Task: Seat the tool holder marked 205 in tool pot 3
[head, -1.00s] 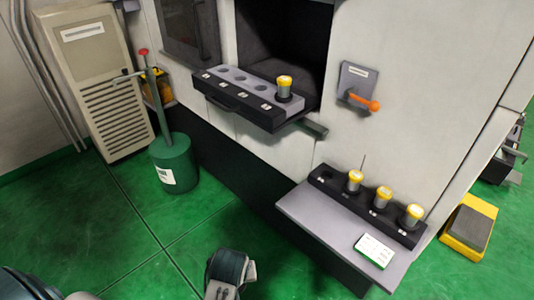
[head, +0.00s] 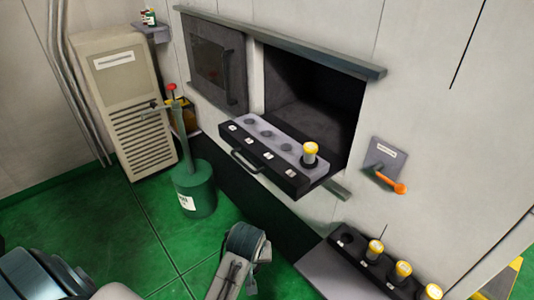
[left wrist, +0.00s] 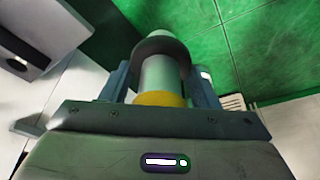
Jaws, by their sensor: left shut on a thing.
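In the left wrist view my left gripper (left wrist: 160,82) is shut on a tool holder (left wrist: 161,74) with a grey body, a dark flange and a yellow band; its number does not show. The pot drawer (head: 250,162) juts from the machine opening in the head view. Its row has empty pots at left and middle, and a yellow-topped holder (head: 310,155) stands in the rightmost pot. The pot labels are too small to read. I cannot make out the left gripper's fingers in the head view. My right gripper is out of view.
A black rack (head: 360,262) at lower right holds several yellow-topped holders and an empty place at its left end. An orange-handled lever (head: 390,182) is on the machine wall. A green canister (head: 195,188) stands left of the drawer. Green floor lies open in front.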

